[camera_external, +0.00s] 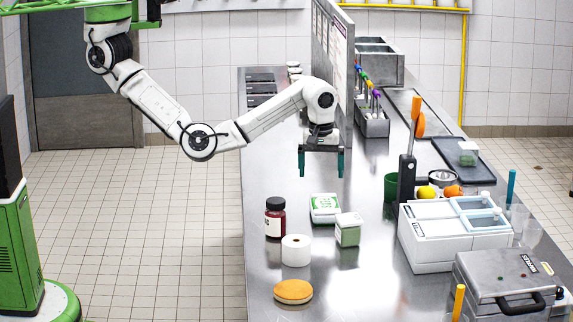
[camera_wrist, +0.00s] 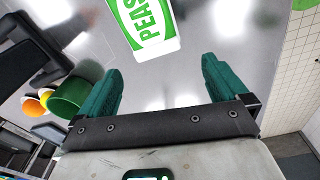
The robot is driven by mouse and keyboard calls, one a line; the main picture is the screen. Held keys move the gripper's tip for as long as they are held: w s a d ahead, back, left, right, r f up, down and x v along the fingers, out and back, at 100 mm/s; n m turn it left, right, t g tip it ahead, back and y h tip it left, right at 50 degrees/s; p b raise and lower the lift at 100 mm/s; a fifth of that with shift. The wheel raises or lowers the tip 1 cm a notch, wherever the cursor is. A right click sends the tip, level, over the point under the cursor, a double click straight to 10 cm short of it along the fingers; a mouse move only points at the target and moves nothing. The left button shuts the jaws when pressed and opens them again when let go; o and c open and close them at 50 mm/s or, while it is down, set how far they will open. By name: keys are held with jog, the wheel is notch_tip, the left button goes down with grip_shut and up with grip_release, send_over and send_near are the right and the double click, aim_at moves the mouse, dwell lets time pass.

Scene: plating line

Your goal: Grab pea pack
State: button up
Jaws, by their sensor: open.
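The pea pack (camera_external: 324,209) is a white pack with a green label lying on the steel counter. In the wrist view its label reads PEAS on the pack (camera_wrist: 144,22), at the top middle, beyond the fingertips. My gripper (camera_external: 321,165) has green fingers pointing down and hangs above the counter, higher than the pack and behind it. In the wrist view my gripper (camera_wrist: 160,75) is open and empty, its fingers wide apart. The pack is apart from the fingers, and its far end is cut off by the frame edge.
A white-and-green box (camera_external: 348,229) stands close right of the pack. A dark red jar (camera_external: 275,217), a white roll (camera_external: 296,250) and a yellow sponge-like item (camera_external: 293,291) are nearby. A green cup (camera_external: 391,187) and a vertical panel (camera_external: 333,70) stand further back.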

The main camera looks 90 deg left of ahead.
aim_at(326, 203)
jog(key=d, duration=0.1)
jog(key=d+r+n, duration=0.1)
jog(key=w+d+n, duration=0.1)
jog(key=d, duration=0.1)
jog(key=shift+r+h, duration=0.15)
jog(key=shift+h, duration=0.25)
notch_tip(326, 203, down, 3)
jog(key=shift+r+b, duration=0.1)
jog(key=shift+b, duration=1.1)
jog(key=shift+s+d+f+p, duration=0.1)
jog(key=shift+f+p, duration=0.35)
jog(key=shift+f, duration=1.5)
jog(key=shift+d+f+p, duration=0.1)
jog(key=shift+f+p, duration=0.35)
jog(key=shift+f, duration=1.5)
jog(key=shift+c, duration=0.5)
jog(key=shift+r, duration=0.1)
jog(key=c, duration=1)
